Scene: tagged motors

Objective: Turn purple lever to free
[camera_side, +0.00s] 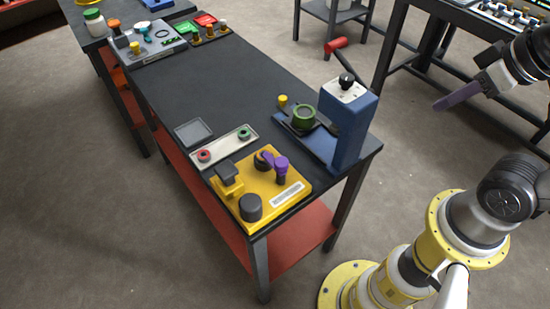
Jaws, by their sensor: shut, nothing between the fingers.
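The purple lever (281,166) is on a yellow fixture (270,205) at the near end of the dark table. It has an upright purple knob, and a short purple arm joins it to a dark round pivot (261,162). The lever's marking for free is too small to read. My gripper (438,106) is at the upper right, off the table and well apart from the lever. Its purple-grey fingers are together and point left, with nothing held.
A blue upright press (352,130) with a red-handled lever (336,45) stands behind and right of the yellow fixture, on my gripper's side. A dark block (227,170) and dark cylinder (250,207) stick up from the fixture. The table's middle (205,85) is clear.

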